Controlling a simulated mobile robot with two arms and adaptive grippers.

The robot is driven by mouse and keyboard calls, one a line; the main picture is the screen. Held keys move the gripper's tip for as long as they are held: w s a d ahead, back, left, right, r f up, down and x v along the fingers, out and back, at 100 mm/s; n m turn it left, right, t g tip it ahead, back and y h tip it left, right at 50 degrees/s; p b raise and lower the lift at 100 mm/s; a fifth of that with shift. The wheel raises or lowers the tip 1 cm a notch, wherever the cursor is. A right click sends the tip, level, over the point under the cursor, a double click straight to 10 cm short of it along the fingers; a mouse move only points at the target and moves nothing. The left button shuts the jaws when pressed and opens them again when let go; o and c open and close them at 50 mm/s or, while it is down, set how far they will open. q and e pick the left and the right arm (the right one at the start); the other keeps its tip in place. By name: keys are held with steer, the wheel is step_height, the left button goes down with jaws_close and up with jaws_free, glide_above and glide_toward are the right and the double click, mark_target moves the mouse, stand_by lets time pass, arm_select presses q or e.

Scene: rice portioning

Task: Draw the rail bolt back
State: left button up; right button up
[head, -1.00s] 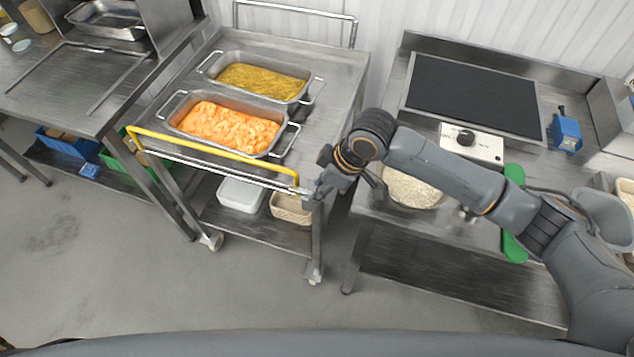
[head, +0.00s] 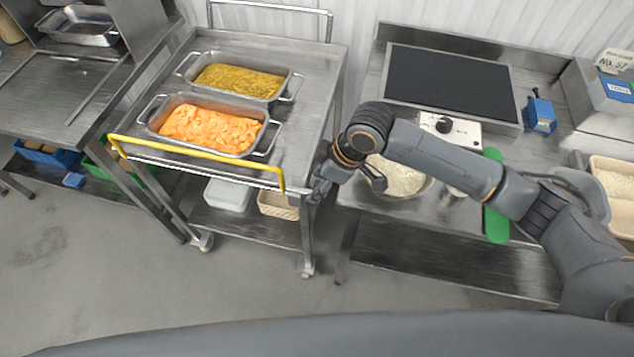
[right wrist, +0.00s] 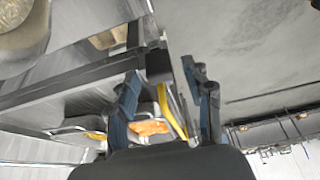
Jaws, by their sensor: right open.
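The yellow rail (head: 200,158) runs along the front edge of the steel trolley (head: 315,75) and ends at its right front corner. My right gripper (head: 315,192) is just right of that rail end, at the corner post. In the right wrist view its two fingers (right wrist: 166,88) are apart, with a dark corner block (right wrist: 158,62) and the yellow rail (right wrist: 172,112) showing in the gap. I cannot tell whether a finger touches them. The rail bolt cannot be made out clearly; the gripper covers that corner in the head view. My left gripper is out of view.
Pans of orange food (head: 210,128) and yellow food (head: 238,80) stand on the trolley. Right of it, a steel counter holds a rice bowl (head: 402,180), a black-topped unit (head: 450,88) and a green-handled item (head: 495,215). Open floor lies in front.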

steer(key=v, duration=1.1)
steer(key=shift+f, duration=0.1)
